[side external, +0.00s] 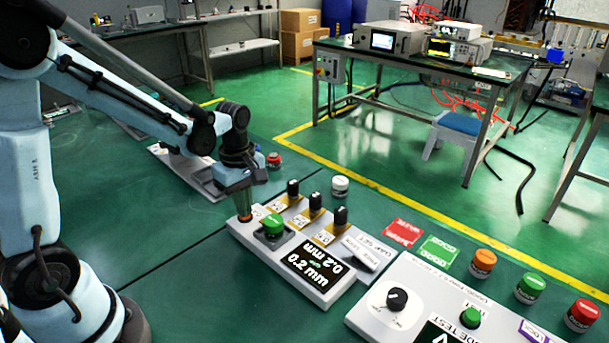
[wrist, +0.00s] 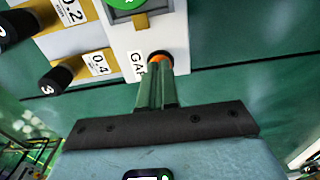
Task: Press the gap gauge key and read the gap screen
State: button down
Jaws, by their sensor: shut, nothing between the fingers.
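The gap gauge panel (side external: 283,279) is a pale box on the green bench. A green key (side external: 273,225) sits near its left end. The key shows cut off at the top edge of the wrist view (wrist: 124,4). My gripper (side external: 244,217) is shut and empty, pointing down at the panel's left end, beside the key. In the wrist view its fingertips (wrist: 160,60) lie near the panel's edge by a partly hidden "GA" label. I cannot tell whether they touch the panel.
Black knobs (side external: 315,201) stand along the panel's back side. A white button (side external: 340,186) stands behind. Red and green cards (side external: 403,232) lie to the right. A second panel (side external: 379,318) with a black knob and a green button is at front right, near several coloured buttons.

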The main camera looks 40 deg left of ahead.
notch_tip(320, 180, up, 14)
dwell(0.7)
dwell(0.5)
jog(key=s+d+f+m+t, duration=0.4)
jog(key=s+d+m+t, duration=0.1)
jog(key=m, duration=1.3)
jog(key=shift+s+d+t, duration=0.15)
jog(key=shift+d+t, duration=0.4)
jog(key=shift+t, duration=0.65)
